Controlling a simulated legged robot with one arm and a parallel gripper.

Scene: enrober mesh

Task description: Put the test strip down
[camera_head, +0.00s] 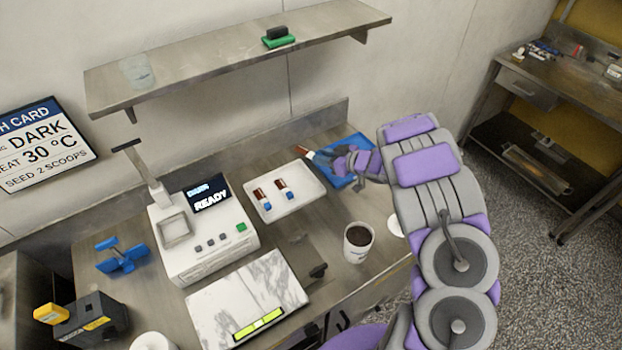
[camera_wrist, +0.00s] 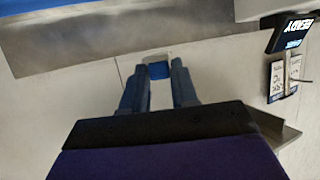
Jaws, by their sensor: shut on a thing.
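My gripper (camera_head: 345,160) is at the right back of the steel bench, over or beside a blue mat or tray (camera_head: 358,179). In the wrist view my gripper (camera_wrist: 159,82) is shut on a small blue block (camera_wrist: 159,70), with a pale edge just beyond it. It looks like the grip end of the test strip; the rest is hidden. Two brown strips with blue ends (camera_head: 262,199) (camera_head: 285,190) lie on a white tray (camera_head: 300,213), left of my gripper.
A white machine reading READY (camera_head: 205,240) stands left of the white tray. A cup of dark liquid (camera_head: 358,242) stands in front of my gripper. A marble slab (camera_head: 222,304) is at the front.

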